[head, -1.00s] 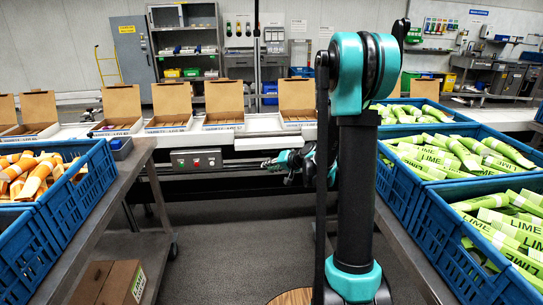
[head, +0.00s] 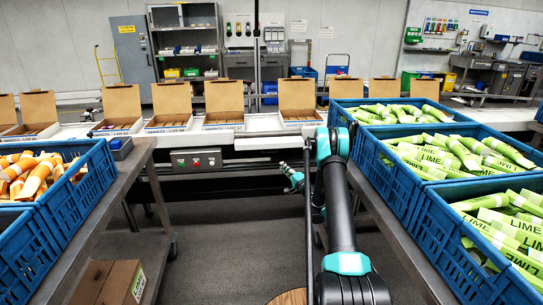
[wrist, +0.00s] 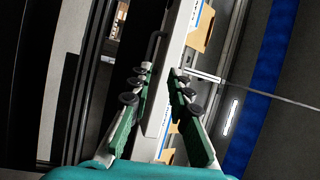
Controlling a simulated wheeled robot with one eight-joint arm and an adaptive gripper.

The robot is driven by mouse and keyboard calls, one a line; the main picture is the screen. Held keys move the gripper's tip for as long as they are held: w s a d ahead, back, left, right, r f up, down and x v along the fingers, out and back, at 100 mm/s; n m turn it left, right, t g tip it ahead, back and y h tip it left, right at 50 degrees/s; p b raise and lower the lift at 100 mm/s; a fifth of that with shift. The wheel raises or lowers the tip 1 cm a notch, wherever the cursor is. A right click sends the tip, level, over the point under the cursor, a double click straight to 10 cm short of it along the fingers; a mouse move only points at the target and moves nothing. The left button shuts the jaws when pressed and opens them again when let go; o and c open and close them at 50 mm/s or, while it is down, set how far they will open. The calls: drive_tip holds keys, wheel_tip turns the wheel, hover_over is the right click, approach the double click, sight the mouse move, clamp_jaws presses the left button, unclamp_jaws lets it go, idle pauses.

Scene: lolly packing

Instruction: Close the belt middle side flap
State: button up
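A row of open cardboard boxes stands along the conveyor belt (head: 262,143) in the head view. Their brown flaps stand up at the back, among them one left of centre (head: 224,96) and one near the centre (head: 297,94). I cannot tell which is the belt middle side flap. My gripper (head: 294,178) is in front of and below the belt edge, apart from the boxes. In the wrist view my gripper (wrist: 160,78) has its green fingers spread with nothing between them. The tilted wrist view shows the belt edge and parts of brown boxes (wrist: 201,30) beyond the fingers.
Blue crates of green lime packs (head: 425,215) stand on the right. Blue crates of orange packs (head: 75,210) stand on the left trolley. A control box with buttons (head: 196,161) is fixed to the belt's front. The floor between the trolleys (head: 230,235) is open.

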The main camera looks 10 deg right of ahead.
sight(269, 146)
drive_tip(key=w+a, duration=0.2)
drive_tip(key=w, duration=0.6)
drive_tip(key=w+a+m, duration=0.1)
drive_tip(key=w+a, duration=0.2)
drive_tip(key=w, duration=0.5)
drive_tip(key=shift+w+t, duration=0.15)
drive_tip(key=shift+t, duration=0.25)
drive_tip(key=shift+c, duration=0.6)
clamp_jaws()
